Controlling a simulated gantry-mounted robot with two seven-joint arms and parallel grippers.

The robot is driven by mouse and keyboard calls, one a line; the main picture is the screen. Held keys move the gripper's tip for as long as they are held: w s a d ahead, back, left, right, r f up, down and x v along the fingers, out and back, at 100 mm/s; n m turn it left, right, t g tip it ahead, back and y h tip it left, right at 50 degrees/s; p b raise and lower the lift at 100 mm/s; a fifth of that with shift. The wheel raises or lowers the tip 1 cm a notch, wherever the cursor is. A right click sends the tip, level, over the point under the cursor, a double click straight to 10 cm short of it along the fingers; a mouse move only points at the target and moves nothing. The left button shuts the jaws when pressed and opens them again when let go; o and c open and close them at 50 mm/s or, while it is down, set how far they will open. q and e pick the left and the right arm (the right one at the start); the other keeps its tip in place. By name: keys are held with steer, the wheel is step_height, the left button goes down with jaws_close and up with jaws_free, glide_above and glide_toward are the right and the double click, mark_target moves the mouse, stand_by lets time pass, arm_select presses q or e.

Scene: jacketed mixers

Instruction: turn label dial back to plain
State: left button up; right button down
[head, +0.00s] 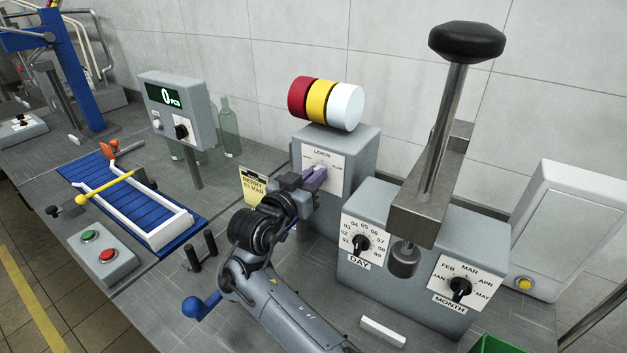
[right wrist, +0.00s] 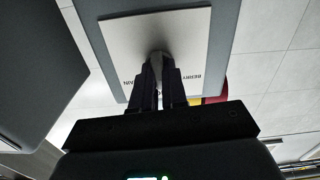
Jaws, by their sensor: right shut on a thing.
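The label dial's pale plate (head: 323,168) is on the front of a grey box (head: 352,160). LEMON is printed at its top, with small words at the left and right. The plate (right wrist: 160,30) also shows in the right wrist view, upside down, with BERRY readable at its right. My right gripper (head: 316,174) is shut on the dial knob (right wrist: 156,58), its dark fingers on either side of it. The fingers hide much of the knob, so I cannot tell which word it points to. My left gripper is not in view.
Red, yellow and white rolls (head: 325,103) sit on the box. A yellow BERRY 03 MAR card (head: 252,186) stands left of my gripper. To the right is a grey press with a DAY dial (head: 361,243), a MONTH dial (head: 460,288) and a tall black-knobbed lever (head: 448,120).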

steer(key=m+b, duration=0.1)
steer(key=m, duration=1.1)
steer(key=shift+s+d+m+b, duration=0.1)
steer(key=shift+d+m+b, duration=0.05)
steer(key=shift+m+b, duration=0.2)
stand_by(0.4)
steer(key=c, duration=1.2)
jaws_free()
steer(key=shift+o, duration=0.2)
